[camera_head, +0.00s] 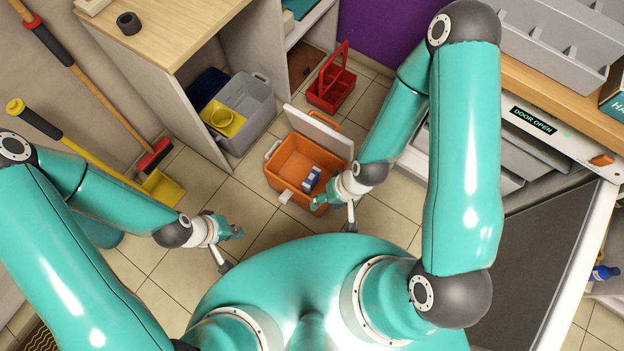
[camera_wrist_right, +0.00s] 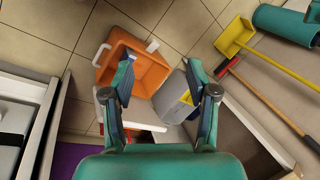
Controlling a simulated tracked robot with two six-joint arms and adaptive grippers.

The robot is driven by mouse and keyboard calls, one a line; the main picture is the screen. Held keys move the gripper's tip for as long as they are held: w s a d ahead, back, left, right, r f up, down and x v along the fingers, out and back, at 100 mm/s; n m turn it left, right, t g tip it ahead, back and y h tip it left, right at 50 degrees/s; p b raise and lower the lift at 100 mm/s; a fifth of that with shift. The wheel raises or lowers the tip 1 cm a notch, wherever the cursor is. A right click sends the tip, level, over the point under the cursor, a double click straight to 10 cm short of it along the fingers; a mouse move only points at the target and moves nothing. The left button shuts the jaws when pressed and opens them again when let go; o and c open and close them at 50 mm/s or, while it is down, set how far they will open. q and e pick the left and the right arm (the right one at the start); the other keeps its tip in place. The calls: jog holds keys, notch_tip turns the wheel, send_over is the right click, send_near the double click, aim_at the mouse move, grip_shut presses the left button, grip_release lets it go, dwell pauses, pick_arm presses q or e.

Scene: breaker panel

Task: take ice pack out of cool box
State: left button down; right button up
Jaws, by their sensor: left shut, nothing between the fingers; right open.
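The orange cool box (camera_head: 284,160) stands on the tiled floor with its white-lined lid (camera_head: 320,132) open, leaning back. A small blue-and-white pack (camera_head: 311,180), which looks like the ice pack, lies inside near the right wall. My right gripper (camera_head: 322,203) is open and empty, above the box's near right corner. In the right wrist view the cool box (camera_wrist_right: 152,70) lies beyond the open right fingers (camera_wrist_right: 160,75); I cannot make out the pack there. My left gripper (camera_head: 238,233) is shut and empty, left of and nearer than the box.
A grey bin (camera_head: 257,105) with a yellow item stands behind left of the box. A red caddy (camera_head: 330,88) stands behind it. A broom (camera_head: 110,105) and dustpan (camera_head: 163,188) are at the left. A counter with appliances is at the right.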

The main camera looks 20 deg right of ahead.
jog(key=w+d+f+n+t+b, duration=0.1)
jog(key=w+f+n+b, duration=0.1)
jog(key=w+f+b, duration=0.5)
jog(key=w+d+f+n+t+b, duration=0.1)
jog(key=w+f+n+b, duration=0.2)
jog(key=f+b, duration=0.7)
jog(key=n+h+b, duration=0.1)
jog(key=n+b, duration=0.4)
jog(key=b, duration=1.1)
send_near(312, 177)
jog(key=shift+t, duration=0.4)
jog(key=shift+b+x, duration=2.55)
jog(key=shift+x, duration=1.75)
jog(key=shift+s, duration=0.15)
jog(key=shift+s+f, duration=0.1)
grip_shut()
